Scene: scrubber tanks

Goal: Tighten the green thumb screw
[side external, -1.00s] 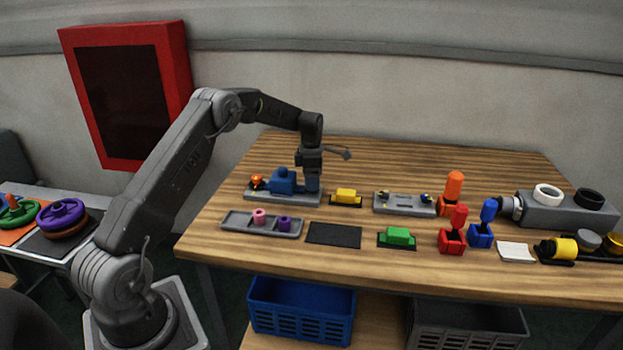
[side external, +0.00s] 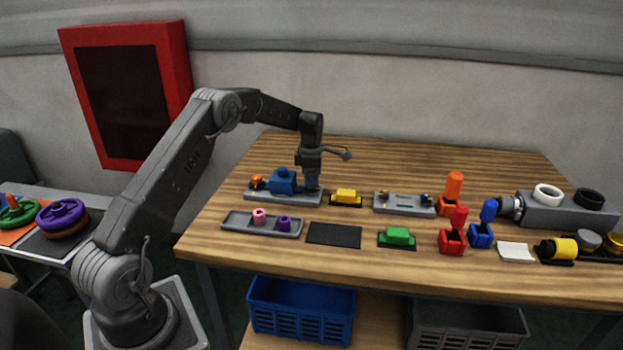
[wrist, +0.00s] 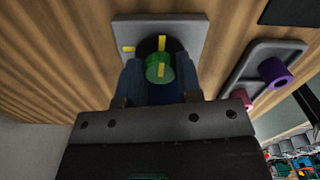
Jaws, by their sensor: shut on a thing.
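The green thumb screw (wrist: 158,72) sits between the fingers of my gripper (wrist: 160,82) in the wrist view, and my gripper is shut on it. A yellow stripe runs along the screw's top. Behind it lie a dark round spot with a yellow mark (wrist: 162,43) and another yellow mark (wrist: 128,49) to the left, on a grey plate (wrist: 194,30). In the side view my gripper (side external: 311,186) points down at the right end of the grey plate (side external: 262,195); the green screw is hidden there.
A yellow block (side external: 346,196) stands close to the right. A grey tray (side external: 236,223) with pink and purple pieces lies in front.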

